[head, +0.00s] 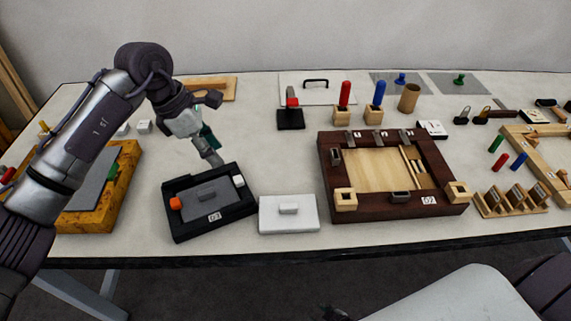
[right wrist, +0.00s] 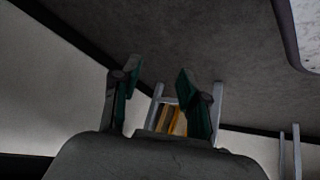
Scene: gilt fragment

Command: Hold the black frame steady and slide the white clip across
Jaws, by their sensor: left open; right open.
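The black frame (head: 182,231) lies flat on the table, left of centre in the head view. A grey plate with a raised block (head: 205,191) fills its inside. The small white clip (head: 238,181) sits on its right side, and an orange piece (head: 175,203) sits on its left side. My left gripper (head: 212,135) is open and empty above the frame's far edge, with fingers pointing down; I cannot tell whether a fingertip touches it. My right gripper (right wrist: 158,92) is open and empty in the right wrist view, away from the frame.
A white box (head: 289,214) with a small block on top lies close to the frame's right. A dark wooden tray (head: 325,165) stands further right, a yellow-brown board (head: 125,185) to the left. A black stand with a red top (head: 291,117) is behind.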

